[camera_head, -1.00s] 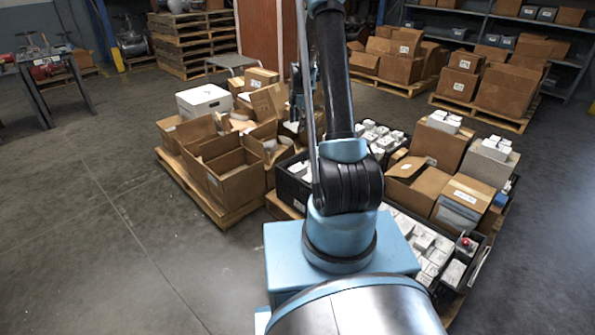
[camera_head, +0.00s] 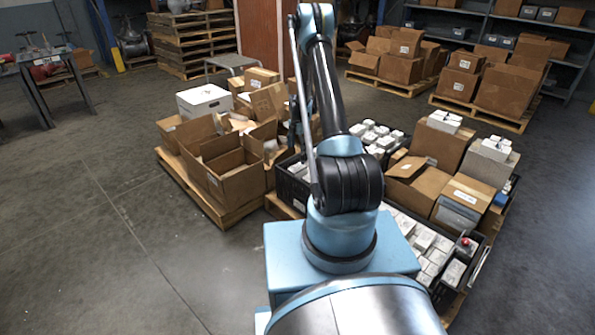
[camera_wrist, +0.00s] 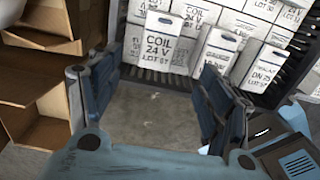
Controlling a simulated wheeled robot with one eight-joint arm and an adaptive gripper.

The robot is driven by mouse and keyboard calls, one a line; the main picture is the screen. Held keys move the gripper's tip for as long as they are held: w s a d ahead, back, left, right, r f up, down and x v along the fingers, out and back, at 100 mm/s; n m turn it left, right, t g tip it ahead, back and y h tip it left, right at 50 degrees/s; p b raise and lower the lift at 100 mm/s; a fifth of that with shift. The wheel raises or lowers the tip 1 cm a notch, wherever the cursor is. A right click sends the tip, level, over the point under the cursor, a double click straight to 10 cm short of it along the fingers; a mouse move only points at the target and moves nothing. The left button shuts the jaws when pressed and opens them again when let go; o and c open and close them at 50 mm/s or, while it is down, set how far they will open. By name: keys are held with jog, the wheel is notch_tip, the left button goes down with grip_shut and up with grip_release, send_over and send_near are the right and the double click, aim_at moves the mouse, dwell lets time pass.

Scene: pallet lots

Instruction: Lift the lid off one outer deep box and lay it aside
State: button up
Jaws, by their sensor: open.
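A white box with a white lid (camera_head: 204,101) stands at the back left of the left pallet in the head view. I cannot tell whether it is the deep box meant. My gripper (camera_wrist: 152,88) is open and empty in the wrist view, its two dark blue fingers wide apart. White cartons (camera_wrist: 158,42) labelled COIL 24 V stand in a black crate (camera_wrist: 165,77) just past the fingertips. In the head view my gripper is mostly hidden behind my arm, between the two loaded pallets.
Open brown cardboard boxes (camera_head: 235,180) crowd the left pallet (camera_head: 215,208), and also show at left in the wrist view (camera_wrist: 35,95). A brown carton (camera_head: 440,145) and a grey-sided box (camera_head: 489,168) carry white cartons on the right pallet. Floor at the left is clear.

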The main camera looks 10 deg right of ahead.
aim_at(297, 167)
jog(key=shift+w+f, duration=0.15)
jog(key=shift+f, duration=5.45)
jog(key=c, duration=0.9)
